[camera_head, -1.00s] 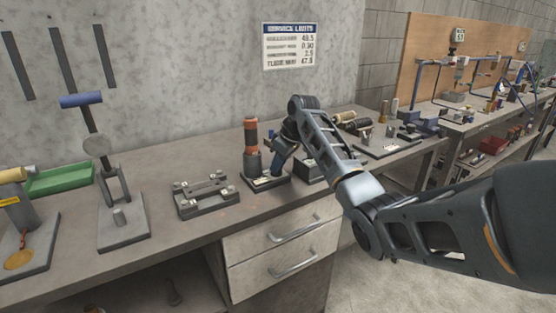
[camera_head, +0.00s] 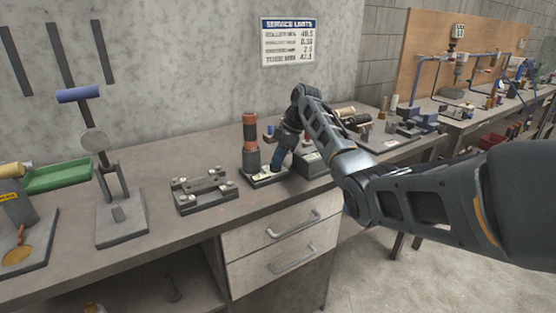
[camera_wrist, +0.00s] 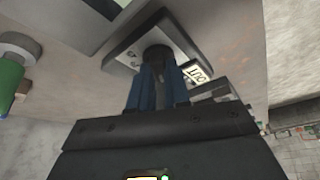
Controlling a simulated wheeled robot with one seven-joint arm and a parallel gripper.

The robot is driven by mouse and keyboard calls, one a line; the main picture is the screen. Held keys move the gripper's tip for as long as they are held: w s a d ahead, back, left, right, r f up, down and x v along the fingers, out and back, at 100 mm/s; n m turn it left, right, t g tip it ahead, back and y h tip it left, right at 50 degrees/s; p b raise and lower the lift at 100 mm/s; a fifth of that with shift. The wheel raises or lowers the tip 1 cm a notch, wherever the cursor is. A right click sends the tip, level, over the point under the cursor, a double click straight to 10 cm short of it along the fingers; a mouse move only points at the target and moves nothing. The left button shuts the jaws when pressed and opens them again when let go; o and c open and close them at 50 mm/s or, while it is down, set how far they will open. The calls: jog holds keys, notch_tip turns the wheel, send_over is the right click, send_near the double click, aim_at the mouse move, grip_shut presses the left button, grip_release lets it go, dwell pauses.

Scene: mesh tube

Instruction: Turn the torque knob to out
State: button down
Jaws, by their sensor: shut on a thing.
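My gripper (camera_head: 277,158) points down at a small dark base plate (camera_head: 258,181) on the bench. In the wrist view, its blue fingers (camera_wrist: 158,74) are closed on both sides of a dark round knob (camera_wrist: 156,52), which stands on the grey plate (camera_wrist: 122,53). The fingers hide much of the knob, so its pointing direction is unclear. A small white label (camera_wrist: 198,75) with dark letters lies beside the fingers on the plate; its word is hard to read. An upright orange and dark cylinder (camera_head: 250,133) stands at the plate's left rear in the head view.
A grey fixture block (camera_head: 204,192) sits left of the plate. A grey-green box (camera_head: 312,162) stands close to the right of my gripper. A stand with a blue handle (camera_head: 80,95) is further left. The bench front (camera_head: 185,228) is mostly bare.

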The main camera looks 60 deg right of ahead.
dwell(0.4)
jog(key=c, duration=1.1)
grip_release()
jog(key=b+v, duration=0.1)
jog(key=v, duration=0.7)
jog(key=shift+f, duration=0.1)
